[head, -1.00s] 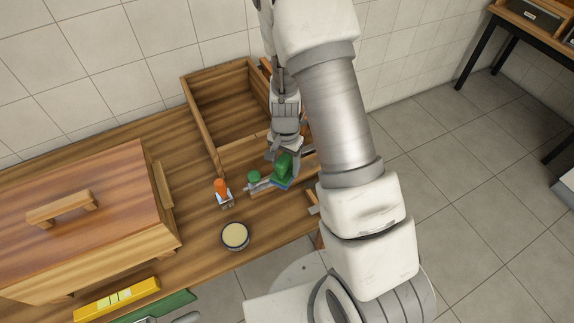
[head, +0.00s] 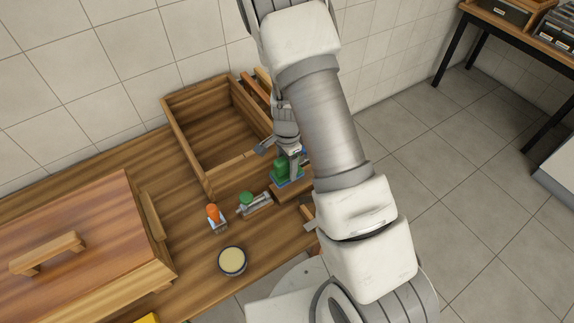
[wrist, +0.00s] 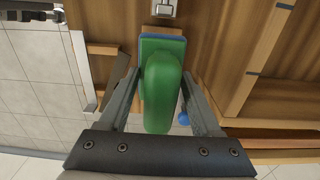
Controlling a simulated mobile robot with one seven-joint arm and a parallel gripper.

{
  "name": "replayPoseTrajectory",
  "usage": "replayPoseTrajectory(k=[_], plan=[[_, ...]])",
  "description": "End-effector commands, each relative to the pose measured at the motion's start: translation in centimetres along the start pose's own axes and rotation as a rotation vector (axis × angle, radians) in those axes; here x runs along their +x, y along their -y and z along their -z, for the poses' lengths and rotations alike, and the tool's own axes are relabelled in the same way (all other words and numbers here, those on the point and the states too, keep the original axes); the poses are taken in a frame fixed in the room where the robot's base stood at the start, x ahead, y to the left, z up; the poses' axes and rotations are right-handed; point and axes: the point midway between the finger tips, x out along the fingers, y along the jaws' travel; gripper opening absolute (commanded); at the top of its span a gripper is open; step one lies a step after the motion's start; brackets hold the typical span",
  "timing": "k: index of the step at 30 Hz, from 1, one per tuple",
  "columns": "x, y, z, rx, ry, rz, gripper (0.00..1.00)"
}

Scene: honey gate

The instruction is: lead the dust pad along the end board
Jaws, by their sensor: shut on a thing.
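The dust pad has a green grip and a blue base. It shows in the head view (head: 284,168) and in the wrist view (wrist: 163,95). My gripper (head: 288,153) is shut on its green grip, with one finger on each side in the wrist view (wrist: 160,80). The pad is over a narrow wooden strip (head: 290,192), which seems to be the end board; I cannot tell whether they touch. My arm hides part of the right side of this area.
An open wooden box (head: 215,135) stands left of my gripper. A metal latch with a green knob (head: 247,198), an orange-topped tool (head: 213,213) and a round tin (head: 232,261) are nearer. A large lidded wooden box (head: 80,235) fills the left.

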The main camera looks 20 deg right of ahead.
Motion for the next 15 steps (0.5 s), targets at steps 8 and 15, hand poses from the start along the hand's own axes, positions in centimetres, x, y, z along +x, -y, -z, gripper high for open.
replayPoseTrajectory(k=[8,15], plan=[[3.1,0.0,0.0,0.000,0.000,-0.001,0.00],[4.2,0.0,3.2,0.004,-0.002,0.003,0.00]])
